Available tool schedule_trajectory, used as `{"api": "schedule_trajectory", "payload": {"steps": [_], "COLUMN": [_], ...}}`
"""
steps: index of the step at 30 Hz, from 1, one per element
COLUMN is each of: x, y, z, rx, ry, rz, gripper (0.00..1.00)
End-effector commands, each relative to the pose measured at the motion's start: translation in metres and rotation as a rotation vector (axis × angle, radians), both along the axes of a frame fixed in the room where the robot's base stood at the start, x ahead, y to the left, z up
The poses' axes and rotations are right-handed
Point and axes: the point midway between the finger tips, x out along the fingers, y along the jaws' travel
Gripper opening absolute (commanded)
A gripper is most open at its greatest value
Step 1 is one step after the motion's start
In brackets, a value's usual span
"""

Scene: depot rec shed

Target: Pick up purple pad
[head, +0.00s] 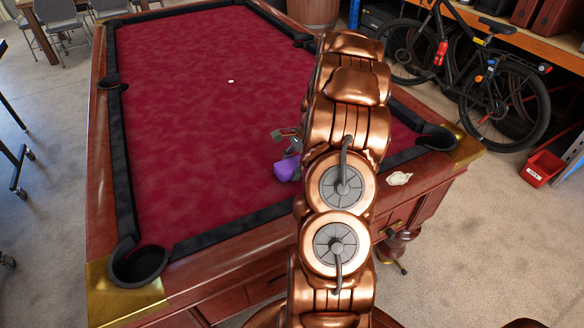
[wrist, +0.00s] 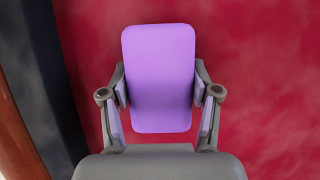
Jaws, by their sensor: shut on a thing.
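The purple pad (wrist: 158,78) is a rounded rectangular block. In the wrist view it sits between the two fingers of my gripper (wrist: 160,100), which are shut on its sides. In the head view the purple pad (head: 286,169) shows just left of my copper arm, over the red cloth of the pool table (head: 190,120), close to the near cushion. My gripper is mostly hidden behind the arm there. I cannot tell whether the pad touches the cloth or is a little above it.
A small white thing (head: 231,81) lies farther up the cloth. Dark cushions and corner pockets (head: 138,262) edge the table. A bicycle (head: 470,70) and a red bin (head: 542,168) stand at right. Most of the cloth is clear.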

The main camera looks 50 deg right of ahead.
Motion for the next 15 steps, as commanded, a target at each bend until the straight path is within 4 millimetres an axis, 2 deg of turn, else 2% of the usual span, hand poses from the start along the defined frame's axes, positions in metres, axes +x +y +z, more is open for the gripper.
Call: {"api": "schedule_trajectory", "payload": {"steps": [5, 8, 15], "x": [0.000, 0.000, 0.001], "y": [0.000, 0.000, -0.001], "z": [0.008, 0.020, 0.065], "rx": [-0.001, -0.001, -0.005], "ry": [-0.001, -0.002, -0.005], "rz": [0.001, 0.001, 0.000], "gripper": [0.27, 0.27, 0.27]}}
